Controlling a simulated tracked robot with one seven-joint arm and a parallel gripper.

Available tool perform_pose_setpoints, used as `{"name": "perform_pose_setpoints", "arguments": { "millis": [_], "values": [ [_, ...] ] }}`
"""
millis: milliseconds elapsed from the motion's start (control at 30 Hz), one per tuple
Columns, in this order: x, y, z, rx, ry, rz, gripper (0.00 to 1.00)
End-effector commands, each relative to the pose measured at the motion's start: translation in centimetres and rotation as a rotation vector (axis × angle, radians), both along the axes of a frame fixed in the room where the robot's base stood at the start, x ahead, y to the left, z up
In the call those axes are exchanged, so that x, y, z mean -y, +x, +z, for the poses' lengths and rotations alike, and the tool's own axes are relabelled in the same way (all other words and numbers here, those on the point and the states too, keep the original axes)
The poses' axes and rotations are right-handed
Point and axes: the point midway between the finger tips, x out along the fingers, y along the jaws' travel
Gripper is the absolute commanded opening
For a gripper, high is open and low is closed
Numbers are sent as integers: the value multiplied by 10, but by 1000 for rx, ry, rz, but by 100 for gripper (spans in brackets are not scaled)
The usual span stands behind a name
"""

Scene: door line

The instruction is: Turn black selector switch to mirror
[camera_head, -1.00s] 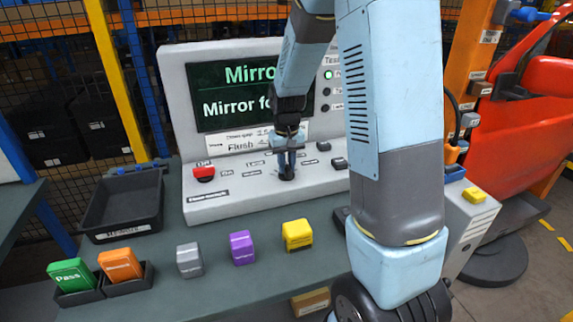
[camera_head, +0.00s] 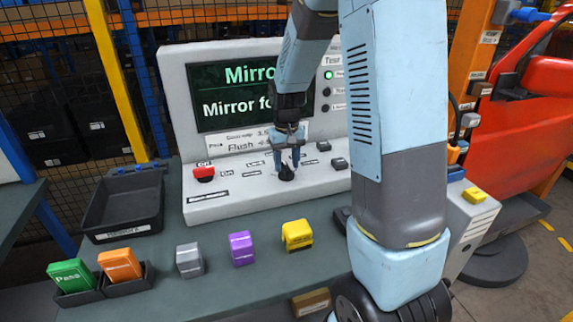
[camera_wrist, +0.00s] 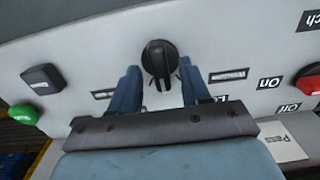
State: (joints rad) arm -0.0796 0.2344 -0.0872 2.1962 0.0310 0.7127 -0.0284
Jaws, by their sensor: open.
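The black selector switch (camera_wrist: 160,60) is a round knob with a raised grip bar on the grey sloped control panel (camera_head: 240,200). In the head view the switch (camera_head: 286,173) sits just below my gripper (camera_head: 286,160). In the wrist view my gripper (camera_wrist: 158,85) is open, its two blue fingers apart on either side of the knob's lower part, with gaps on both sides. The knob's bar lies roughly along the line between the fingers. Small labels lie around the knob; the one beneath it is partly hidden. The screen (camera_head: 235,95) reads "Mirro..." in green, partly behind my arm.
A green button (camera_wrist: 22,114) shows in the wrist view. Stamps, including purple (camera_head: 241,247) and yellow (camera_head: 297,235), stand in front. A black tray (camera_head: 123,205) lies left.

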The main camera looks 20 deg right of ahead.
Motion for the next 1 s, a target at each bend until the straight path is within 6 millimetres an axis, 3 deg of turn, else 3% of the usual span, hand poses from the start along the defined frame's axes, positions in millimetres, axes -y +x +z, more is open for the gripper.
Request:
{"name": "perform_pose_setpoints", "arguments": {
  "millis": [400,600,800,1000],
  "values": [
    [0,1,80,4,0,1,47],
    [0,1,110,3,0,1,47],
    [0,1,124,2,0,1,47],
    [0,1,126,0,0,1,47]
  ]
}}
